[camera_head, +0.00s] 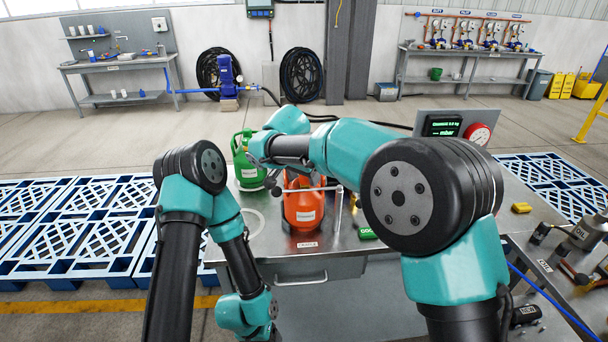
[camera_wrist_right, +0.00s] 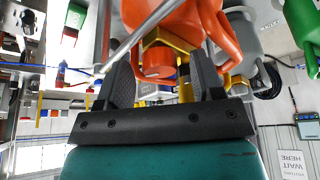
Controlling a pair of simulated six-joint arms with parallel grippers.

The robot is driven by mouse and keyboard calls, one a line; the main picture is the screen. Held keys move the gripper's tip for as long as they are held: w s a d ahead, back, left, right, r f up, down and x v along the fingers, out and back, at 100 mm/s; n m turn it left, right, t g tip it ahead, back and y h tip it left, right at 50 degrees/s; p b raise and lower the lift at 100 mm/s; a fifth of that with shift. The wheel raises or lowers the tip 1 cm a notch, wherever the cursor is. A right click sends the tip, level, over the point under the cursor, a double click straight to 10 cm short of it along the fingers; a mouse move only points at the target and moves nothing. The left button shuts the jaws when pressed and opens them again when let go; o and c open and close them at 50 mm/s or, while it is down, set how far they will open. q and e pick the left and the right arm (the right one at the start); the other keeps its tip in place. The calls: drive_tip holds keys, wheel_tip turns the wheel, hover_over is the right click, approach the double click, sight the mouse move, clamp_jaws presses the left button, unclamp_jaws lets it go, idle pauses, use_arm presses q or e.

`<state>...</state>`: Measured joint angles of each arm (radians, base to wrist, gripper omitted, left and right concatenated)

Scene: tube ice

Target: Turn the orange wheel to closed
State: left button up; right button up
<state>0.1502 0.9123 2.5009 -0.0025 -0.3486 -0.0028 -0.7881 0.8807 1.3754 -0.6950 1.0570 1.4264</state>
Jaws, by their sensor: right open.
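The orange tank (camera_head: 304,212) stands on the metal bench, with its top partly hidden by my right arm. In the right wrist view, the orange tank's body (camera_wrist_right: 213,22) fills the upper middle. A round orange part (camera_wrist_right: 158,62), which looks like the wheel, shows below a yellow fitting, between the fingers of my right gripper (camera_wrist_right: 163,78). The fingers are spread on either side of it with gaps; I cannot tell whether either touches it. In the head view, the right gripper is at the tank's top, mostly hidden. My left gripper is out of view.
A green tank (camera_head: 246,165) stands left of the orange one. A grey metal rod (camera_wrist_right: 140,35) crosses near the right gripper's finger. A display and red gauge (camera_head: 478,134) stand at the bench's back right. A green block (camera_head: 367,233) lies right of the orange tank.

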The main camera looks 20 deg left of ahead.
drive_tip(key=v, duration=1.7)
drive_tip(key=shift+r, duration=0.25)
